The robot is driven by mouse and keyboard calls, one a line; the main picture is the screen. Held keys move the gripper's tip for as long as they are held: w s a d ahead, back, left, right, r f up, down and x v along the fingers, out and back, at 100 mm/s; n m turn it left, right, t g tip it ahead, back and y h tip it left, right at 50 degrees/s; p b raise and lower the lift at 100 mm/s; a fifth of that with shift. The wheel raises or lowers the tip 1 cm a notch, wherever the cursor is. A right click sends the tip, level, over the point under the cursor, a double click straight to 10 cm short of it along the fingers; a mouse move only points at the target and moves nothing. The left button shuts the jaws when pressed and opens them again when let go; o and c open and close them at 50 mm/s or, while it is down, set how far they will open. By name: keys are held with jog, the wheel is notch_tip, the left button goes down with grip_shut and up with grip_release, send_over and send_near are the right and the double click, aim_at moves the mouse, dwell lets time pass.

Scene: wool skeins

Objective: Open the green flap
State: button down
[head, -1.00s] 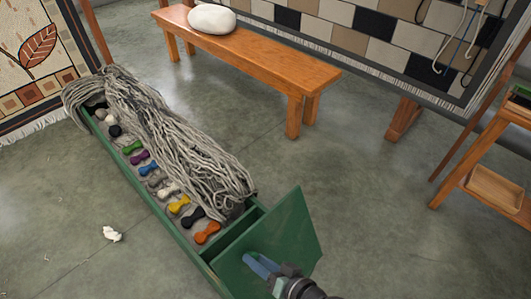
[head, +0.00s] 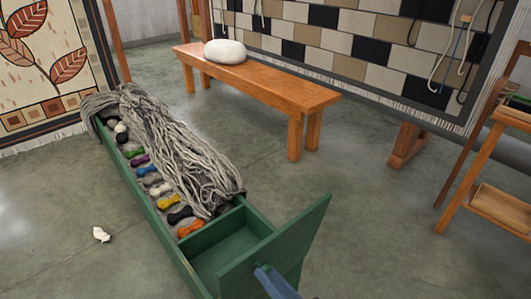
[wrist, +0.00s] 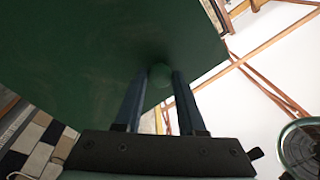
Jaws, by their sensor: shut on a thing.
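The green flap (head: 285,245) stands raised and tilted at the near end of the long green box (head: 150,218). Beside it, the green end compartment (head: 225,250) lies uncovered and looks empty. In the wrist view the flap (wrist: 90,50) fills the upper left. My gripper (wrist: 160,76) is shut on the round green knob (wrist: 160,73) of the flap, with one blue finger on each side. In the head view only part of my gripper (head: 272,278) shows at the bottom edge, against the flap; the knob is hidden there.
Grey yarn (head: 175,145) and several small coloured skeins fill the rest of the box. A wooden bench (head: 270,85) with a white bundle (head: 225,52) stands behind. A wooden shelf stand (head: 495,205) is at right. A white scrap (head: 101,234) lies on the floor. Floor right of the box is clear.

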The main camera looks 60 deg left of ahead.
jog(key=shift+w+d+f+y+b, duration=0.1)
jog(key=shift+d+f+y+b, duration=0.2)
jog(key=shift+d+b, duration=0.2)
jog(key=c, duration=0.5)
grip_release()
jog(key=shift+d, duration=0.1)
jog(key=v, duration=1.3)
jog(key=shift+p, duration=0.3)
